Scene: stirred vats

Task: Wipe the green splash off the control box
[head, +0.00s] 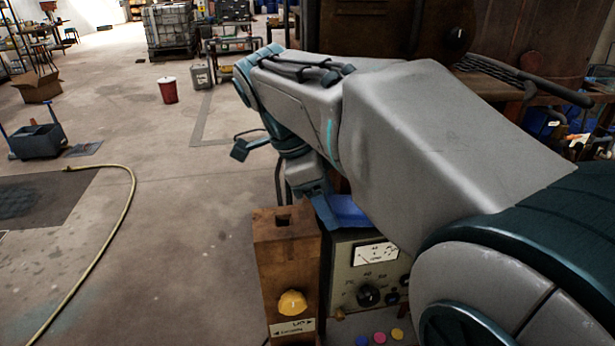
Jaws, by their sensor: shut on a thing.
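A beige box with a white dial meter and black knobs, seemingly the control box (343,285), stands at the bottom centre in the head view. My arm covers much of its top and right side. My gripper (325,210) is low over the top of this box, shut on a blue thing (349,211) that looks like a cloth or sponge. The blue thing is at the top of the box, but I cannot tell whether it touches it. I see no green splash; any on the top is hidden by my gripper and arm.
A wooden block (284,255) with a square hole and a yellow knob (292,302) stands just left of the box. Several coloured buttons (379,338) are in front. A hose (112,229) lies on the floor at left. A red bucket (168,91) stands farther back.

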